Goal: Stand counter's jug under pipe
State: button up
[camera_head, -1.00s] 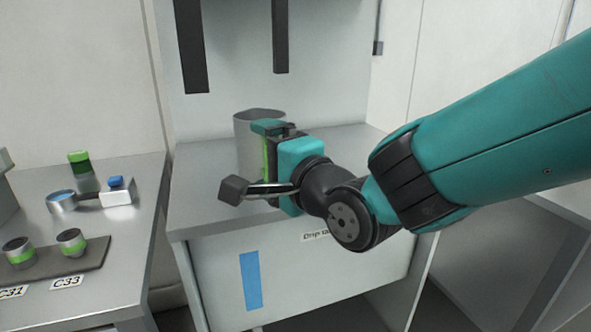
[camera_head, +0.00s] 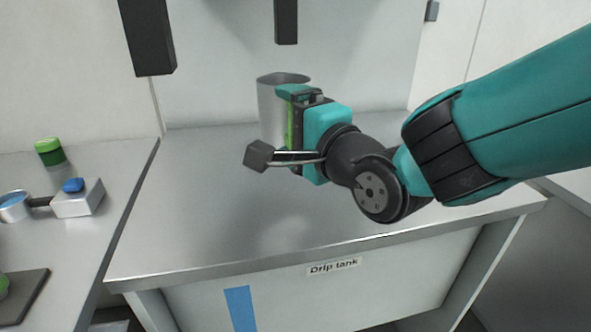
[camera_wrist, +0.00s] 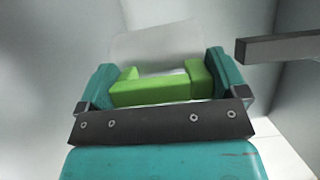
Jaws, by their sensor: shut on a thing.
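The jug is a grey, open-topped cylinder (camera_head: 271,105) at the middle of the head view, over the steel top of the unit labelled "Drip tank" (camera_head: 185,225). My gripper (camera_head: 291,118) comes from the right and is shut on the jug, which looks upright. I cannot tell whether its base touches the top. A dark square pipe (camera_head: 286,20) hangs above and slightly behind the jug. A second dark pipe (camera_head: 147,35) hangs further left.
The steel top is clear in front of and left of the jug. A dark bar (camera_wrist: 280,48) shows in the wrist view.

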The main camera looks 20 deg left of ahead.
aim_at(280, 145)
jog(key=f, duration=0.5)
jog(key=shift+w+d, duration=0.15)
jog(key=shift+d, duration=0.05)
jog(key=shift+f+b, duration=0.4)
jog(key=shift+f, duration=1.25)
jog(key=shift+f, duration=0.15)
jog(key=o, duration=1)
jog(key=shift+c, duration=0.2)
jog(key=b+v, duration=0.5)
jog(key=v, duration=0.7)
